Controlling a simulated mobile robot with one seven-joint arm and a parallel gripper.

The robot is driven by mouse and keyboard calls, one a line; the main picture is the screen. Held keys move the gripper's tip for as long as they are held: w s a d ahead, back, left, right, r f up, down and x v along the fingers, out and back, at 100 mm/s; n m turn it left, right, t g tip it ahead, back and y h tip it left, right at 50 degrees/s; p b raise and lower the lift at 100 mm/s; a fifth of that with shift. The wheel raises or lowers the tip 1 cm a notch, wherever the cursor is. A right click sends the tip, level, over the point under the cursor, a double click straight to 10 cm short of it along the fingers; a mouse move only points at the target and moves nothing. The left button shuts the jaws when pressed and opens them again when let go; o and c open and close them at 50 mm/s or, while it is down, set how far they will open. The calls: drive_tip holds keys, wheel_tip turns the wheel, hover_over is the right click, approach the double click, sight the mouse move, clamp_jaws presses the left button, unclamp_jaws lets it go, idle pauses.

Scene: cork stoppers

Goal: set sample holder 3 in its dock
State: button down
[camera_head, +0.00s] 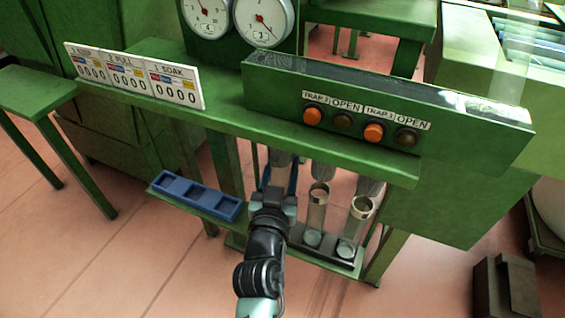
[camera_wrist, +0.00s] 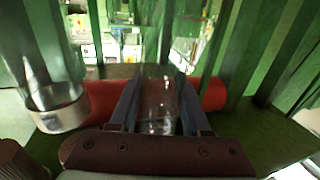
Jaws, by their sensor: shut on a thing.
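My gripper (camera_head: 278,180) is under the green bench, at the left end of a row with two clear tubes. In the wrist view its blue fingers (camera_wrist: 160,105) are shut around a clear, glassy sample holder (camera_wrist: 158,100). No number shows on it, and my gripper mostly hides it in the head view. The other two clear holders, the middle one (camera_head: 317,214) and the right one (camera_head: 355,226), stand upright on the low grey rack (camera_head: 325,258). I cannot tell whether the held one touches the rack.
The green bench (camera_head: 330,150) with lamps and buttons overhangs the rack. In the wrist view a metal-rimmed cup (camera_wrist: 58,106) is close on the left, and a red cylinder (camera_wrist: 205,93) lies behind.

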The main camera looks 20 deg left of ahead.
drive_tip(key=shift+f+b, duration=1.95)
drive_tip(key=shift+f, duration=0.55)
drive_tip(key=shift+f+b, duration=1.25)
drive_tip(key=shift+b, duration=0.25)
idle(0.4)
drive_tip(key=shift+c, duration=1.4)
unclamp_jaws()
drive_tip(key=shift+s, duration=0.1)
drive_tip(key=p+v, duration=0.2)
drive_tip(key=v, duration=1)
drive_tip(key=shift+s, duration=0.4)
drive_tip(key=shift+d, duration=0.1)
